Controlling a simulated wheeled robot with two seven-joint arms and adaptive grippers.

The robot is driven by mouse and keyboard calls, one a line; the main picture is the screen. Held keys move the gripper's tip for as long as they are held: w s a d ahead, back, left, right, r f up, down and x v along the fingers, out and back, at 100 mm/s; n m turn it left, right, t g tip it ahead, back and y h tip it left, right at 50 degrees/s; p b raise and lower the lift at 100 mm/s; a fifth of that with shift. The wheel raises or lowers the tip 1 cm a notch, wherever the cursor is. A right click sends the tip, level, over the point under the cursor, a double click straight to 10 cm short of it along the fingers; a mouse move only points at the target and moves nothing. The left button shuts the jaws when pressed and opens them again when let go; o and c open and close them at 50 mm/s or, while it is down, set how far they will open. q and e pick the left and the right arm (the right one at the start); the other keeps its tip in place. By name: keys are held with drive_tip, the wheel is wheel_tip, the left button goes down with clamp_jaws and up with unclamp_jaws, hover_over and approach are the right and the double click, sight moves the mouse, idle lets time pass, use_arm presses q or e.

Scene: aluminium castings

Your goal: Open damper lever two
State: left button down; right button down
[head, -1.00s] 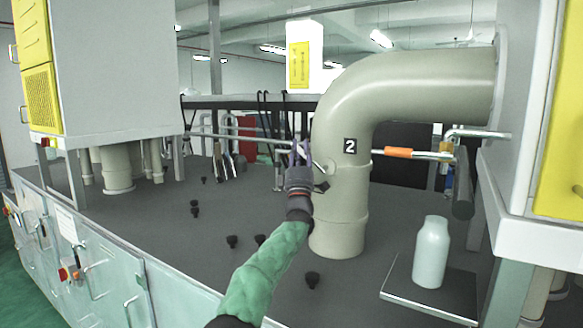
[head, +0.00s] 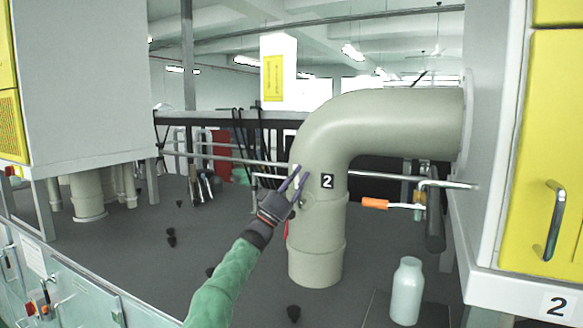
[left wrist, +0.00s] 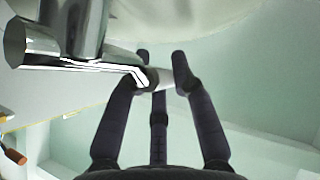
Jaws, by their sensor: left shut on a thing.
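In the left wrist view my left gripper (left wrist: 162,62) is shut on the end of a shiny metal lever (left wrist: 85,66), which comes in from the left. In the head view the lever is mostly hidden by the hand, so its angle is unclear there. My right gripper is not in view.
A metal rod with an orange sleeve (head: 374,203) sticks out right of the pipe. A pale bottle (head: 407,290) stands at front right. A yellow cabinet door (head: 545,150) is at the right. Small black knobs (head: 293,313) dot the dark deck (head: 130,260).

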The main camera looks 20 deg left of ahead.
use_arm(q)
drive_tip(key=shift+d+r+m+g+h+p, duration=0.1)
drive_tip(key=shift+d+m+g+h+p, duration=0.25)
drive_tip(key=shift+m, duration=0.3)
drive_tip(key=shift+d+m+g+h+p, duration=0.1)
drive_tip(key=shift+m+g+h+p, duration=0.2)
drive_tip(key=shift+m+g+h, duration=0.25)
drive_tip(key=c, duration=1)
unclamp_jaws()
drive_tip(key=shift+d, duration=0.15)
drive_tip(key=v, duration=1.2)
